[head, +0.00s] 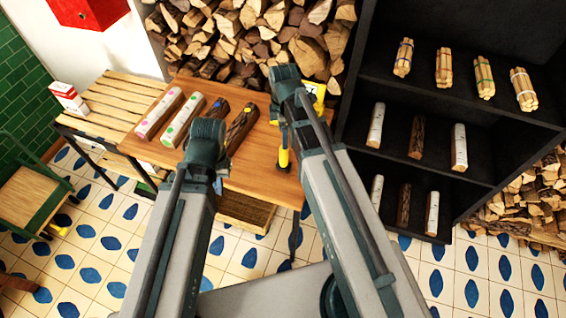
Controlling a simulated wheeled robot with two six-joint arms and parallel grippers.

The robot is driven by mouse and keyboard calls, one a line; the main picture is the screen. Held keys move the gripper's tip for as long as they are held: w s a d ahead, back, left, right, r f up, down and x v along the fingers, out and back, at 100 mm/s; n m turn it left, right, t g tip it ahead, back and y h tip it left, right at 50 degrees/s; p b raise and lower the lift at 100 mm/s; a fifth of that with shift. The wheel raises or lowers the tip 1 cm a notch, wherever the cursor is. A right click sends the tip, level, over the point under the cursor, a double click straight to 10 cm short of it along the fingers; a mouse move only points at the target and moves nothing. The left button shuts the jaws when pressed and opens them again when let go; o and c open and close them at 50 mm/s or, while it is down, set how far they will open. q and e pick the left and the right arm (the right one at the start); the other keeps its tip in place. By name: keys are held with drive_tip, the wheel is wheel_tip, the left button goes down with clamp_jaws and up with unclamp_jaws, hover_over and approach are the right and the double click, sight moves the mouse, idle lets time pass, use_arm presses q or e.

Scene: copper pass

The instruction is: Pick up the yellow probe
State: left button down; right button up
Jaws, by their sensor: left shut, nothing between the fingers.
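A slim yellow piece with dark ends, apparently the yellow probe (284,158), shows at the right part of the wooden table (258,180), just below the end of my right arm. I cannot tell whether it stands on the table or touches that arm. My left gripper (218,187) is small and partly hidden behind its own arm, near the table's front edge. It is shut and empty, apart from the yellow piece. My right gripper's fingers cannot be made out behind its arm.
Several split logs with coloured marks (183,117) lie on the table. A yellow object (318,92) is partly hidden behind my right arm. A black shelf (460,85) with logs and stick bundles stands at the right. Firewood (255,35) is stacked behind. A slatted bench (112,108) adjoins the left.

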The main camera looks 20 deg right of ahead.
sight(284, 155)
wheel_tip(284, 155, down, 7)
drive_tip(key=b, duration=0.5)
drive_tip(key=shift+r+b, duration=0.15)
drive_tip(key=shift+b, duration=0.25)
drive_tip(key=f+b, duration=0.5)
drive_tip(key=shift+w+d+f, duration=0.15)
drive_tip(key=shift+w+f, duration=0.05)
drive_tip(key=shift+r, duration=0.1)
clamp_jaws()
